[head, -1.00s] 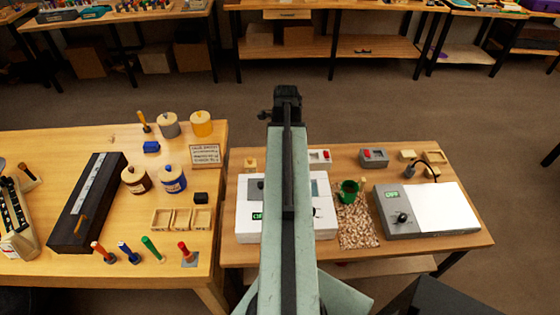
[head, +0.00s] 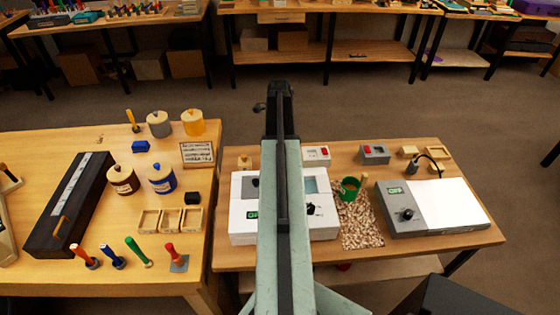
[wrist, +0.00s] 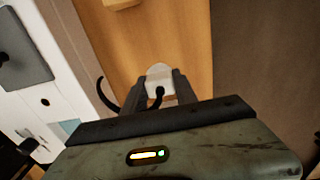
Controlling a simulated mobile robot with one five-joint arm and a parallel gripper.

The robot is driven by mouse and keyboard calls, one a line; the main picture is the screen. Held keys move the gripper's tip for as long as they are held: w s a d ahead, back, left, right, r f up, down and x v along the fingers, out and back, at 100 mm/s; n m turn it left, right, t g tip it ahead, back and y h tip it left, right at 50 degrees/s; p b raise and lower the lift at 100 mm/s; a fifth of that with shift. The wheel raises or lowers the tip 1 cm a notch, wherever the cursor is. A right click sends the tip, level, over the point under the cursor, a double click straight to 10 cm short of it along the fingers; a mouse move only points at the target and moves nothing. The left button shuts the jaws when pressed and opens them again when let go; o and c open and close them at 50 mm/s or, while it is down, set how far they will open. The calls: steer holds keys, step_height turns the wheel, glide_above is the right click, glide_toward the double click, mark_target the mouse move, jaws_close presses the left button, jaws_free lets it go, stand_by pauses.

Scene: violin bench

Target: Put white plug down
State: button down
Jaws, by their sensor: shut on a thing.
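The white plug (wrist: 159,72) is in the wrist view, between my gripper's two dark fingers, with a black cable coming from it. My gripper (wrist: 163,86) is shut on the plug. Bare wooden table top (wrist: 190,40) shows behind the plug; I cannot tell whether the plug touches it. In the head view, my arm hides the gripper and the plug.
Wood chips (head: 360,225) lie between the devices.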

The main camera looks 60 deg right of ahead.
step_height(320, 180, down, 5)
steer(key=b, duration=0.3)
steer(key=shift+b, duration=0.4)
steer(key=shift+r, duration=0.2)
steer(key=shift+f, duration=0.15)
steer(key=c, duration=1)
jaws_free()
steer(key=shift+o, duration=0.2)
step_height(320, 180, up, 12)
steer(key=p, duration=1.2)
steer(key=shift+r+p, duration=0.25)
steer(key=shift+p, duration=0.05)
steer(key=shift+f, duration=0.15)
